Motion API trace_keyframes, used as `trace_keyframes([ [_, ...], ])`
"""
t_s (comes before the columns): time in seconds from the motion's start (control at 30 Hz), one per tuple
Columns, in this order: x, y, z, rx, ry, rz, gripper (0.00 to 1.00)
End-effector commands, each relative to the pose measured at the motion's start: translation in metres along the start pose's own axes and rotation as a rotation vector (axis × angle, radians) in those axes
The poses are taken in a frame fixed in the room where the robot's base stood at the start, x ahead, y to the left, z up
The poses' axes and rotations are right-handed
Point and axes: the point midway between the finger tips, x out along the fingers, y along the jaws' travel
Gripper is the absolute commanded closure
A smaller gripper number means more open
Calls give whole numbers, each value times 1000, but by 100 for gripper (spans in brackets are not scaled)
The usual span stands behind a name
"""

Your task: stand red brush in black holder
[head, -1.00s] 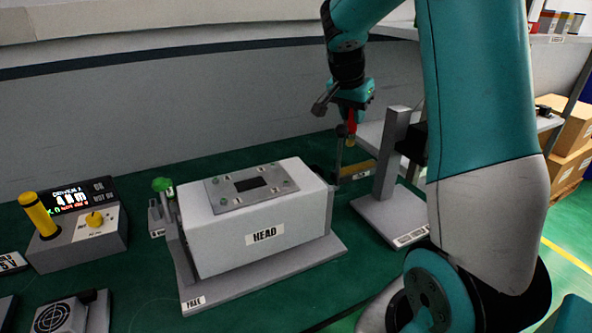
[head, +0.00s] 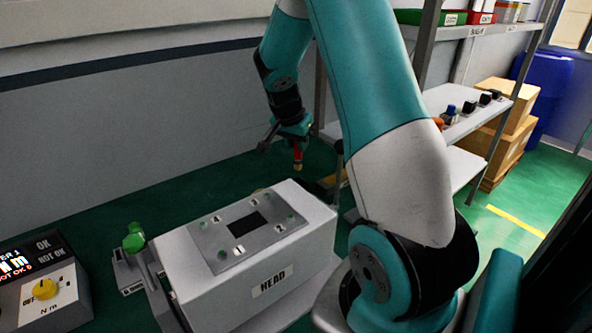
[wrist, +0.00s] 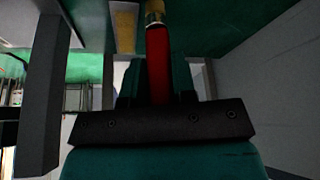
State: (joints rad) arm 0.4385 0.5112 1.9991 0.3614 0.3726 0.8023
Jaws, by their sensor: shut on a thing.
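In the wrist view the brush's red handle (wrist: 158,62) lies between the dark fingers of my gripper (wrist: 157,88). A brass-coloured band shows at the handle's far end; the bristles are cut off by the top edge. I cannot pick out a black holder for sure in either view; my arm covers part of the bench.
A white block labelled HEAD (head: 265,265) stands on the bench in front of the gripper. A dark upright post (head: 339,165) stands to the gripper's right. A shelf (head: 465,125) with several small black-topped items is farther right.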

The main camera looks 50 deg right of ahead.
Motion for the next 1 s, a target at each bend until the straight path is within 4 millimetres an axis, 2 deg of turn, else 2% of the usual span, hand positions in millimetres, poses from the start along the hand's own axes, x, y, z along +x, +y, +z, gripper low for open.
trace_keyframes([
  [0.03, 12, 1, 6, -3, -5, 5, 100],
  [0.13, 31, 0, 15, -4, -3, 2, 100],
  [0.37, 53, -1, 24, -3, -1, -1, 100],
  [0.53, 76, -1, 35, -4, -2, 1, 100],
  [0.63, 83, -1, 38, -3, -1, -1, 100],
  [0.97, 87, -1, 39, -3, 0, -2, 100],
  [1.0, 86, -2, 39, -3, 0, -2, 70],
])
